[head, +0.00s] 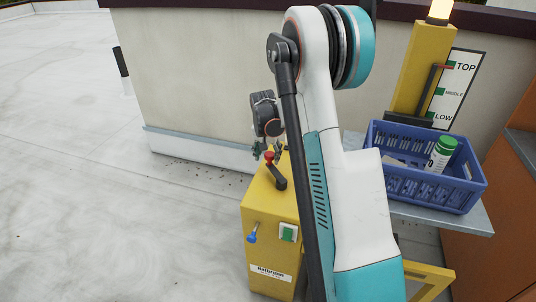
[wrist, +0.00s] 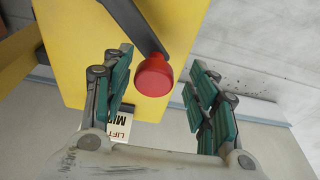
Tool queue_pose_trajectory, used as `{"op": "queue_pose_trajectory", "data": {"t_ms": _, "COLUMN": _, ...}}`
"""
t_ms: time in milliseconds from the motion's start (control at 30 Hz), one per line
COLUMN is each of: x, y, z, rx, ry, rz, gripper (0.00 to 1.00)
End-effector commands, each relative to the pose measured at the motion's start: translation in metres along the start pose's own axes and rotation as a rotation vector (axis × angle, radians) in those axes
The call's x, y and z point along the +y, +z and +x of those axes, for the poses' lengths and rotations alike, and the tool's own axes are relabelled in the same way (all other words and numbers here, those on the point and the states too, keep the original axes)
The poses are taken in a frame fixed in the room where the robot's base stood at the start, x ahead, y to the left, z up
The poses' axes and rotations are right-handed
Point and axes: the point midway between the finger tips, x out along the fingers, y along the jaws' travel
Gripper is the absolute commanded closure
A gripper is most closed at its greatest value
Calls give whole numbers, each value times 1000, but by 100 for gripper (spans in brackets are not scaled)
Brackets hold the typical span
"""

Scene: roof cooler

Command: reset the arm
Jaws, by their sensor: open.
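My gripper (head: 266,151) hangs just above the red knob (head: 269,157) of a black lever (head: 277,176) on top of a yellow box (head: 270,215). In the wrist view my gripper (wrist: 162,70) is open, with its green-padded fingers apart. The red knob (wrist: 153,76) shows between the fingers, nearer the left one, with visible gaps on both sides. Nothing is held. My own arm hides part of the box and the table behind it.
A blue crate (head: 470,197) with a green-capped white bottle (head: 440,154) stands on a grey table (head: 476,220) at right. Behind it are a yellow post (head: 420,65) and a TOP/MIDDLE/LOW sign (head: 455,88). A pale wall (head: 190,80) stands behind; the roof floor (head: 70,160) at left is clear.

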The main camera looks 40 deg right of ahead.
Motion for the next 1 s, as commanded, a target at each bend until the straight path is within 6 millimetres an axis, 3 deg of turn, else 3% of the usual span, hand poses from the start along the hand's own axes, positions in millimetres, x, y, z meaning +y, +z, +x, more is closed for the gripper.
{"op": "queue_pose_trajectory", "data": {"t_ms": 333, "x": 1, "y": -2, "z": -6, "rx": 1, "ry": 1, "rz": 1, "gripper": 47}}
{"op": "queue_pose_trajectory", "data": {"t_ms": 1000, "x": 1, "y": -11, "z": -53, "rx": 1, "ry": 2, "rz": 1, "gripper": 47}}
